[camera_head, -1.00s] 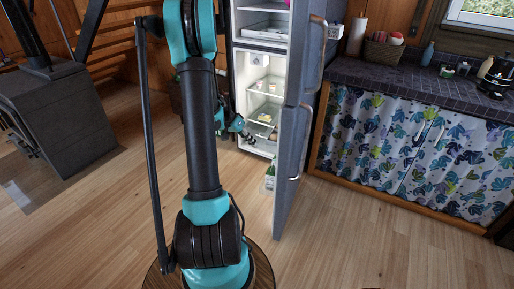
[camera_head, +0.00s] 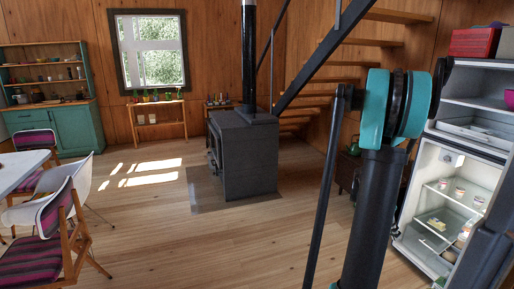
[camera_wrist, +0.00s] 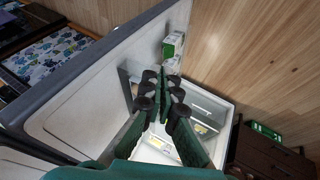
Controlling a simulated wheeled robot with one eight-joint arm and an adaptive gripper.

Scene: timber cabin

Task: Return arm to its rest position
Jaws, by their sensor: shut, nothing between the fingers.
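My gripper (camera_wrist: 168,92) shows in the wrist view, with its dark fingertips together and nothing between them. It is in front of the open fridge (camera_wrist: 208,105), beside the inner side of the open fridge door (camera_wrist: 95,95). I cannot tell the exact gap to the door. In the head view my arm (camera_head: 375,200) stands upright at the right, in front of the fridge (camera_head: 437,160). My gripper is hidden or out of frame there.
A green-and-white carton (camera_wrist: 173,44) is on the door. A dark wooden chest (camera_wrist: 262,155) stands beside the fridge. In the head view a black stove (camera_head: 245,155) stands mid-room, with stairs (camera_head: 365,42) behind and chairs (camera_head: 62,235) at left. The middle floor is clear.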

